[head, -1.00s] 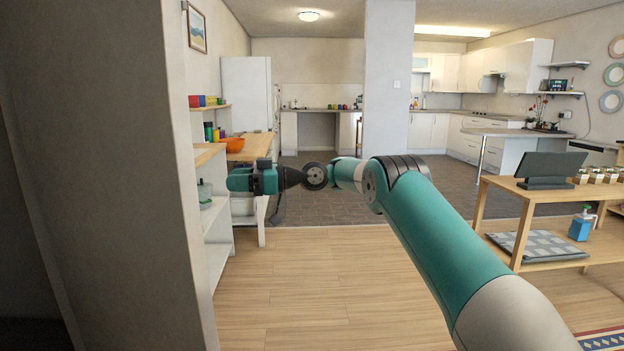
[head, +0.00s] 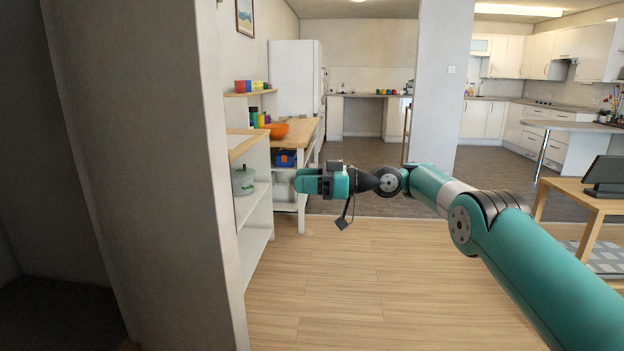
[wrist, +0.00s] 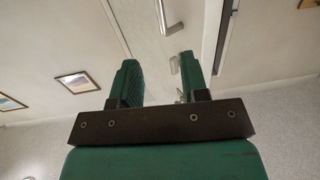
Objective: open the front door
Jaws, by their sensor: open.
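My gripper (wrist: 158,88) is open in the wrist view, with two green fingers apart and nothing seen between them. Beyond the fingertips is a pale, smooth panel (wrist: 140,25), possibly the front door. It bears a metal bar handle (wrist: 168,14), and a small metal fitting (wrist: 175,65) shows close to the right finger. I cannot tell the distance to either, and no contact is clear. No front door is recognisable in the head view.
The grey wall edge (head: 150,170) stands close on the left. Beside it are a white shelf unit (head: 256,215) and a wooden-topped unit with an orange bowl (head: 277,130). A wooden table (head: 575,195) stands at right. The wooden floor (head: 350,285) between is clear.

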